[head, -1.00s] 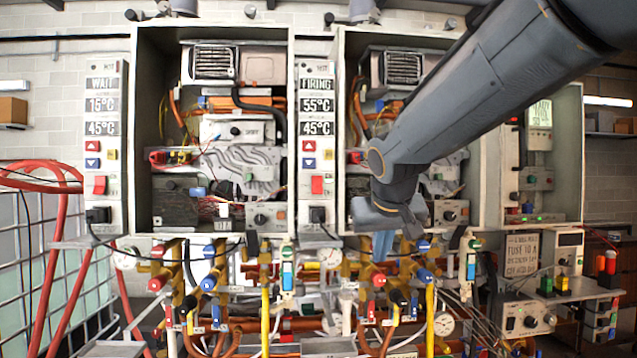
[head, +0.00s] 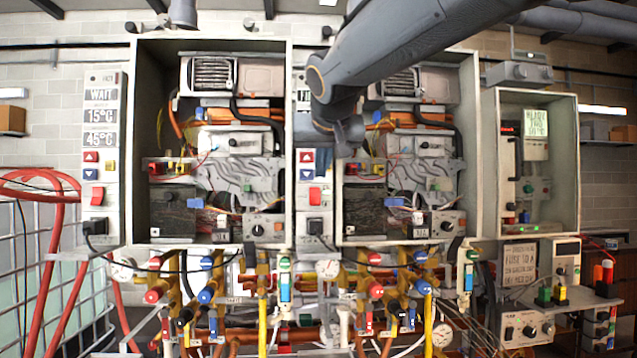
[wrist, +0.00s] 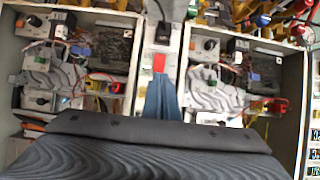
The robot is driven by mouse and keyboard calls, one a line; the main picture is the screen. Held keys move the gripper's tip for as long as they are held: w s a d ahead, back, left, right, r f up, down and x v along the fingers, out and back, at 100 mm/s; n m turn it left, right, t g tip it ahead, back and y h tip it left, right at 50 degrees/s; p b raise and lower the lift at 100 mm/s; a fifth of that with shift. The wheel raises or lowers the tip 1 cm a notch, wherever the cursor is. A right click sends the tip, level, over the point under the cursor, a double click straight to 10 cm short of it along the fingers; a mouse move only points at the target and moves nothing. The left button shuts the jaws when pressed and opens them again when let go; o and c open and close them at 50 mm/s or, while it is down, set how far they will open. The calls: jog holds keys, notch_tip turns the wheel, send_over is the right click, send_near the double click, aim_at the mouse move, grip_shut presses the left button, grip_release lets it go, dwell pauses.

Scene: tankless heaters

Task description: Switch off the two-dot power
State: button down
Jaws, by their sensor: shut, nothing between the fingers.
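Two tall grey control panels carry red rocker power switches. One red switch (head: 97,196) is on the left panel (head: 101,140), and another red switch (head: 315,196) is on the middle panel (head: 306,170). I cannot make out dot marks on either. My gripper (wrist: 160,78) is shut and empty, its blue fingers pointing at the middle panel.
Open heater cabinets flank the middle panel, the left cabinet (head: 142,130) and the right cabinet (head: 470,130). A black plug (head: 315,226) sits below the switch. Red and blue valves and pipes hang underneath. A glass-fronted box (head: 535,165) stands at right.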

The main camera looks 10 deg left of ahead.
aim_at(316, 202)
jog(key=p+x, duration=0.5)
jog(key=x, duration=0.8)
jog(key=shift+w+f, duration=0.1)
jog(key=shift+w+d+f+b, duration=0.15)
jog(key=shift+f+b, duration=0.1)
jog(key=shift+b, duration=0.9)
